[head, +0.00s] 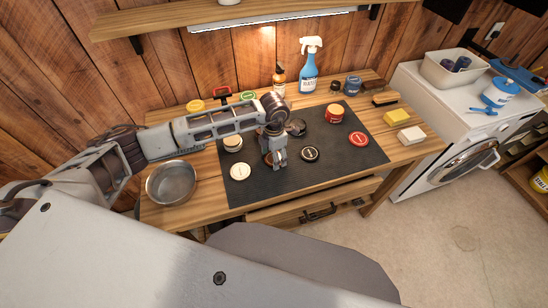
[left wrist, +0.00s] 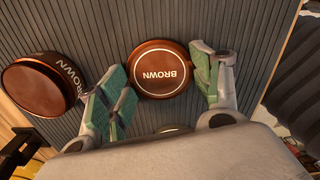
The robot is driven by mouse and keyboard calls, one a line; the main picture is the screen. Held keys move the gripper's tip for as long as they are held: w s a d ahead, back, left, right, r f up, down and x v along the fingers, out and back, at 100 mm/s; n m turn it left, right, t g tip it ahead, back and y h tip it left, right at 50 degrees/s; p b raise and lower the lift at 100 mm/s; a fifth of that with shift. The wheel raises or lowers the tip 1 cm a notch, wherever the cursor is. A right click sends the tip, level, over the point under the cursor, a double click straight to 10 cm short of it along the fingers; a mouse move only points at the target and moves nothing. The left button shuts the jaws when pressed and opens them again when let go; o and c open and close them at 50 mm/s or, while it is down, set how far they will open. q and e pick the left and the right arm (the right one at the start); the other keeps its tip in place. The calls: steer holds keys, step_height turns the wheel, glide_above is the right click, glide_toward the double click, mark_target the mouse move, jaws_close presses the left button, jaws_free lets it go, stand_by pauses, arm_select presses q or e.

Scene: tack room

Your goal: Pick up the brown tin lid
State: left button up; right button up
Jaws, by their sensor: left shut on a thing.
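The brown tin lid (left wrist: 160,69) is a round disc with a pale ring and the word BROWN, upside down in the left wrist view. My left gripper (left wrist: 164,82) has its green-padded fingers on either side of the lid and is shut on it. In the head view my left gripper (head: 275,159) is low over the dark mat, and the lid is mostly hidden by it. A brown tin (left wrist: 42,84) marked BROWN stands beside the lid, left in the left wrist view. My right gripper is not in view.
The dark mat (head: 245,194) also holds a cream lid (head: 240,172), a black lid (head: 310,154), a red lid (head: 359,139) and a red tin (head: 334,114). A metal bowl (head: 172,182) stands left of the mat. A blue spray bottle (head: 309,70) stands behind.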

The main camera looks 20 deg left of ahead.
arm_select(q)
step_height(320, 180, up, 10)
steer(key=b, duration=0.1)
steer(key=shift+b, duration=0.3)
stand_by(0.4)
stand_by(0.4)
